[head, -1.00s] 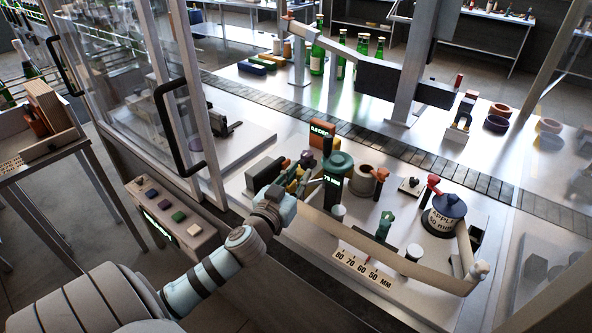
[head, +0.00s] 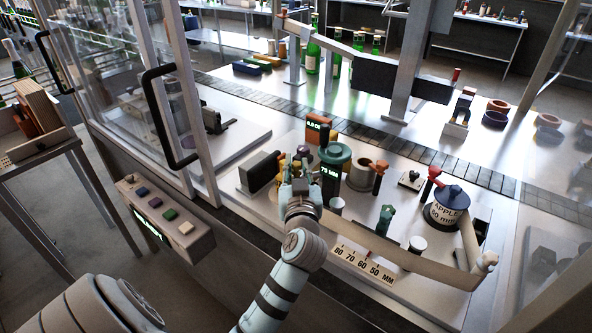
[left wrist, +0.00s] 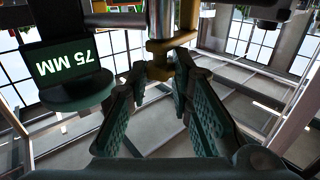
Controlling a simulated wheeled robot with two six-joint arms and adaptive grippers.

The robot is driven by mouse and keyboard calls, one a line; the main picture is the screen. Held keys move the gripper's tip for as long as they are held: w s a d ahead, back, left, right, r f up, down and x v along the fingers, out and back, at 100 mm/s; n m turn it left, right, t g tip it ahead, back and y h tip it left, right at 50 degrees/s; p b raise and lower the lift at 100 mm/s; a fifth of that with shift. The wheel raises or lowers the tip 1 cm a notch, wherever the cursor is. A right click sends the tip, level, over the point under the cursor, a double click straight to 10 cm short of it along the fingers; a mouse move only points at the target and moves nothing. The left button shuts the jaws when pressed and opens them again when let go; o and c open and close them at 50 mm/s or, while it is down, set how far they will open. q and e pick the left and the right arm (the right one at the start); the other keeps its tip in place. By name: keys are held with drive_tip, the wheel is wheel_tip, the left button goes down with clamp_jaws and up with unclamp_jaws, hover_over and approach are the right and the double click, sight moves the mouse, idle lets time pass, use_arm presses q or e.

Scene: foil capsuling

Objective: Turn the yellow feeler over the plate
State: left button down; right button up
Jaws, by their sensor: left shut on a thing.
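My left gripper (head: 298,180) is at the machine deck, beside the green post with the 75 MM display (head: 329,172). In the left wrist view its fingertips (left wrist: 162,75) close on the yellow feeler (left wrist: 158,62), a small yellow block under a shiny vertical rod. The display stands just left of the fingers in that view, apart from them. In the head view the gripper hides most of the feeler. I cannot tell which surface is the plate. My right gripper is not in view.
A dark block (head: 259,172) stands left of the gripper and an orange display (head: 319,130) behind it. The glass door's black handle (head: 160,118) is at left.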

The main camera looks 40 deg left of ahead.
use_arm(q)
drive_tip(key=c, duration=1.4)
unclamp_jaws()
drive_tip(key=shift+w, duration=0.1)
wheel_tip(320, 180, up, 10)
drive_tip(key=shift+a, duration=0.1)
